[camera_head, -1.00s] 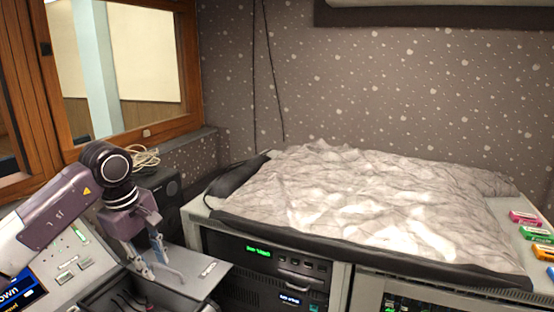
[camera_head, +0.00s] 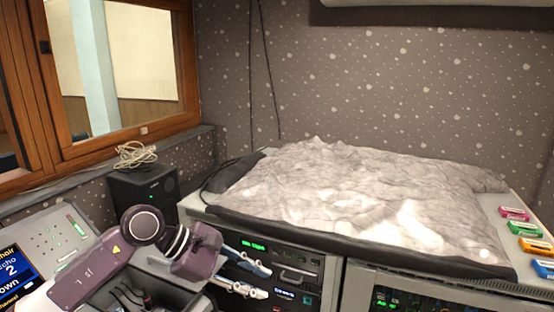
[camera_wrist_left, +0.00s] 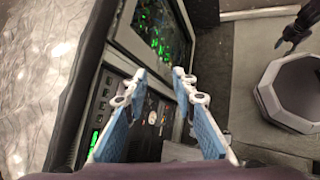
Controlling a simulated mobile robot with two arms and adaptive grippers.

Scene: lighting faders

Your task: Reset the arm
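My left arm (camera_head: 100,272) comes in from the lower left in the head view. Its gripper (camera_head: 268,281) points right, in front of the equipment rack (camera_head: 292,257) under the bed-like surface. Its two blue-and-white fingers are apart with nothing between them. In the left wrist view the gripper (camera_wrist_left: 157,82) also shows open and empty, with rack fronts beyond the fingers. My right gripper is not seen in the head view.
A grey crumpled cover (camera_head: 350,195) lies on the counter, with colored boxes (camera_head: 531,245) at right. A black speaker (camera_head: 143,193) with a coiled cable (camera_head: 136,155) stands behind my arm. The left wrist view shows an octagonal grey object (camera_wrist_left: 275,100) and free floor (camera_wrist_left: 240,62).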

